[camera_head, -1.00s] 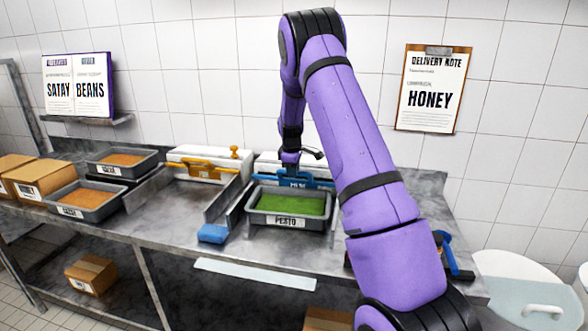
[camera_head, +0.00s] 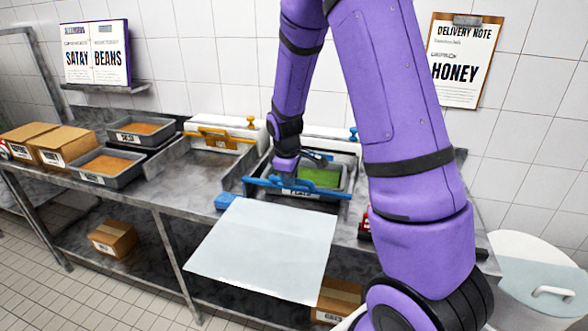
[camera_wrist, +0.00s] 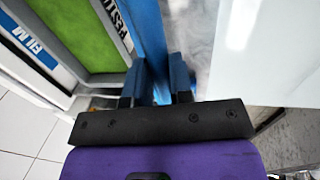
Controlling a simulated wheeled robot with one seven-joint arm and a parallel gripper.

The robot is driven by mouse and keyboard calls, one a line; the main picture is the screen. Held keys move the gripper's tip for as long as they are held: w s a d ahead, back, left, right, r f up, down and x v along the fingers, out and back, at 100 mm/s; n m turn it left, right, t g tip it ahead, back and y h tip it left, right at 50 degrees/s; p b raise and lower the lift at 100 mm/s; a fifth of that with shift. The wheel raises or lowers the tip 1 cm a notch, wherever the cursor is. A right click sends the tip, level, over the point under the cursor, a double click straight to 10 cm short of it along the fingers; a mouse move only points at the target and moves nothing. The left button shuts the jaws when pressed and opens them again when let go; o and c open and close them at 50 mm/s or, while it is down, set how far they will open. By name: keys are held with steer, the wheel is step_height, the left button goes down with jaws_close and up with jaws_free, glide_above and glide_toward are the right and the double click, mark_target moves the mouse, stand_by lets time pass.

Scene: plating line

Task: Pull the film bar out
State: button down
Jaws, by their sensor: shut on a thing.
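The blue film bar (camera_head: 262,186) lies crosswise over the near side of the pesto tray, level with its front. My gripper (camera_head: 287,174) is shut on the bar from above; in the wrist view its two dark fingers (camera_wrist: 158,88) close on the bar (camera_wrist: 147,30). The tray (camera_head: 348,180) holds green pesto (camera_head: 318,177); its label is partly hidden by the bar. The white film dispenser (camera_head: 335,143) with a blue knob (camera_head: 353,133) stands behind the tray. The wrist view shows a FILM label (camera_wrist: 28,38). I cannot make out film over the pesto.
A pale flat sheet (camera_head: 262,250) extends in front of the counter. A blue block (camera_head: 227,201) sits at the counter's front edge. Left are a second dispenser with an orange bar (camera_head: 212,139), two trays of orange food (camera_head: 105,164) and cardboard boxes (camera_head: 62,147).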

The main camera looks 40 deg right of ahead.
steer(key=shift+s+a, duration=0.15)
steer(key=shift+a, duration=0.1)
steer(key=c, duration=1)
jaws_free()
steer(key=shift+s+a, duration=0.1)
steer(key=shift+r, duration=0.15)
steer(key=r, duration=0.3)
steer(key=a+r, duration=0.1)
steer(key=r, duration=0.3)
steer(key=s+r, duration=0.1)
steer(key=r, duration=0.2)
steer(key=shift+a+r, duration=0.15)
steer(key=shift+a, duration=0.1)
